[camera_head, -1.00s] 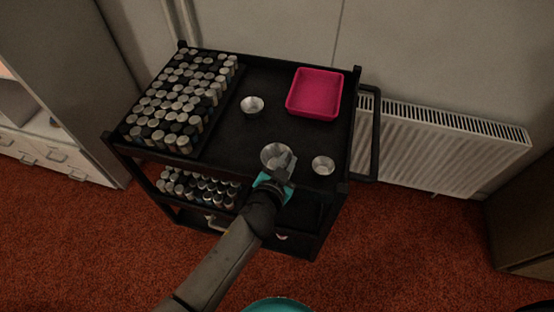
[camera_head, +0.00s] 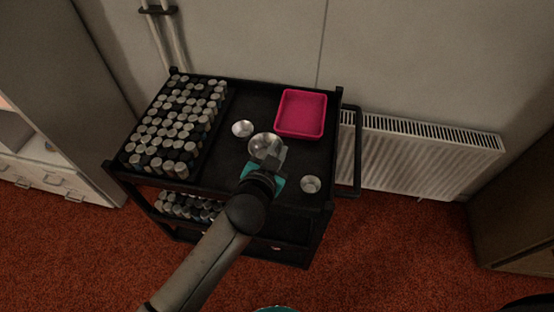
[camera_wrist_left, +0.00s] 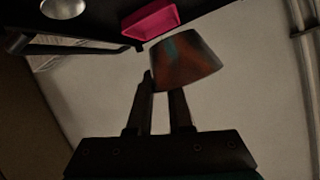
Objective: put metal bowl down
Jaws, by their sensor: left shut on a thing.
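My left gripper (camera_head: 268,160) is shut on a metal bowl (camera_head: 262,142) over the middle of the black cart's top shelf (camera_head: 262,100). In the left wrist view the fingers (camera_wrist_left: 160,92) meet the held bowl (camera_wrist_left: 186,60), whose shiny side reflects orange and teal. I cannot tell whether the bowl touches the shelf. A second metal bowl (camera_head: 243,129) stands just left of and behind it. A third metal bowl (camera_head: 311,184) stands near the shelf's front right corner. My right gripper is out of view.
A pink tray (camera_head: 301,113) sits at the back right of the shelf. Several rows of capped cylinders (camera_head: 178,125) fill the left side, with more on the lower shelf (camera_head: 188,206). A radiator (camera_head: 420,157) is behind the cart's right handle. Bare shelf lies between the third bowl and the pink tray.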

